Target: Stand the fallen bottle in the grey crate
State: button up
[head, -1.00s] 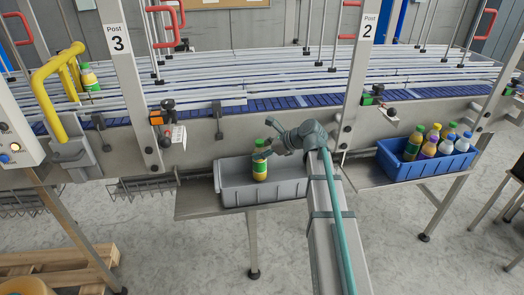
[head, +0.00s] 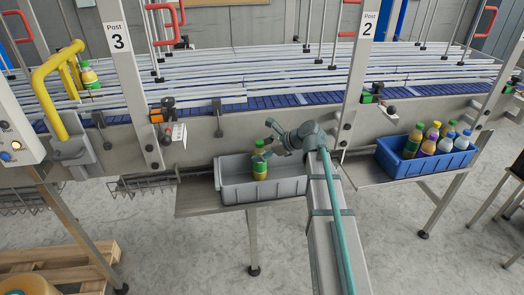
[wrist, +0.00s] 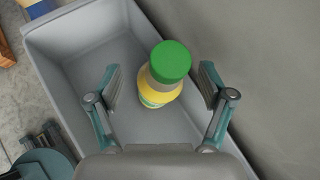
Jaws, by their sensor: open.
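A bottle with a green cap and a yellow-green label (head: 260,168) stands upright inside the grey crate (head: 287,190), toward its left part. In the wrist view the bottle (wrist: 160,95) is seen from above, with its green cap toward the camera, and the crate (wrist: 75,90) lies around it. My gripper (head: 268,146) is just above the bottle in the head view. In the wrist view my gripper (wrist: 161,85) is open, one finger on each side of the bottle, with a gap on both sides. The bottle's base is partly hidden by the crate wall in the head view.
A blue crate (head: 424,169) with several bottles stands on a shelf at the right. Behind the grey crate runs the conveyor (head: 250,106) with its rails, and another green-capped bottle (head: 89,74) is at its left. Post 3 (head: 130,90) and Post 2 (head: 360,80) flank the crate.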

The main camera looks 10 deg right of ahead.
jog(key=b+v, duration=0.2)
jog(key=v, duration=1)
jog(key=shift+r, duration=0.15)
